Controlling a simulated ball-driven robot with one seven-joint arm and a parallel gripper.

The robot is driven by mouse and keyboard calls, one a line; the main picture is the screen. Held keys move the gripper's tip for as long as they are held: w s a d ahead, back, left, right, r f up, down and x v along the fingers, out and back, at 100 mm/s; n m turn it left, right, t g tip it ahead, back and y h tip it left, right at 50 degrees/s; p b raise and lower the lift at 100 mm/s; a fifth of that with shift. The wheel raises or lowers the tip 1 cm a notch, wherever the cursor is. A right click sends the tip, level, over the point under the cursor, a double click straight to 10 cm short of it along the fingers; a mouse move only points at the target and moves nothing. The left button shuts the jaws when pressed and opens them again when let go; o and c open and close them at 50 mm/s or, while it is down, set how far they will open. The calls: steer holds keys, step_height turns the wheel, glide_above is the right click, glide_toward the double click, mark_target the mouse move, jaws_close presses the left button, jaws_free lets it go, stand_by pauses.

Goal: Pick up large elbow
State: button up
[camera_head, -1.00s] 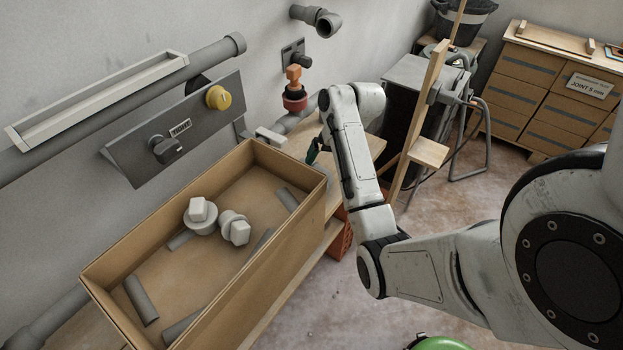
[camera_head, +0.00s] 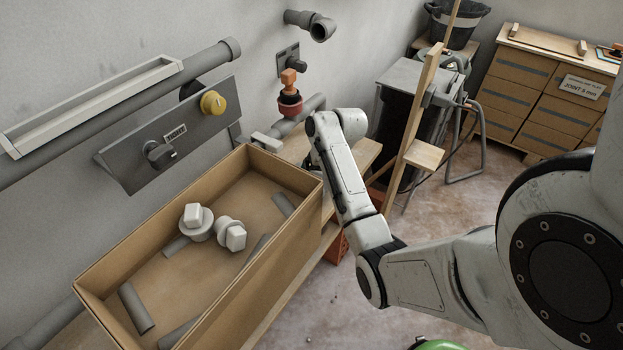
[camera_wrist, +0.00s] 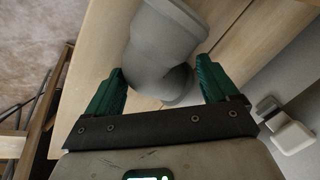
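A large grey pipe elbow (camera_wrist: 155,50) lies on a light wooden surface (camera_wrist: 105,45) in the wrist view. My gripper (camera_wrist: 160,78) is open, with one green finger on each side of the elbow. I see gaps between the fingers and the elbow, and no clear contact; how deep it sits between them I cannot tell. In the head view my arm hides the gripper and this elbow. Another grey elbow (camera_head: 318,25) is fixed on the wall in the head view.
A cardboard box (camera_head: 125,255) with pipe pieces and two grey caps stands left of my arm. A grey panel with a yellow knob (camera_head: 213,103) and a red-orange valve (camera_head: 289,97) are on the wall. A wooden post (camera_head: 412,125) stands right of my arm.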

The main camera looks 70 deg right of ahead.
steer(key=c, duration=0.8)
steer(key=shift+r, duration=0.25)
steer(key=shift+c, duration=1.4)
steer(key=shift+r, duration=0.35)
step_height(320, 180, up, 2)
steer(key=shift+r, duration=0.2)
steer(key=s+a+r+p, duration=0.7)
steer(key=s+r+p, duration=0.1)
steer(key=s, duration=0.3)
steer(key=shift+s+a+r, duration=0.3)
steer(key=shift+s+r, duration=0.1)
steer(key=shift+r, duration=0.35)
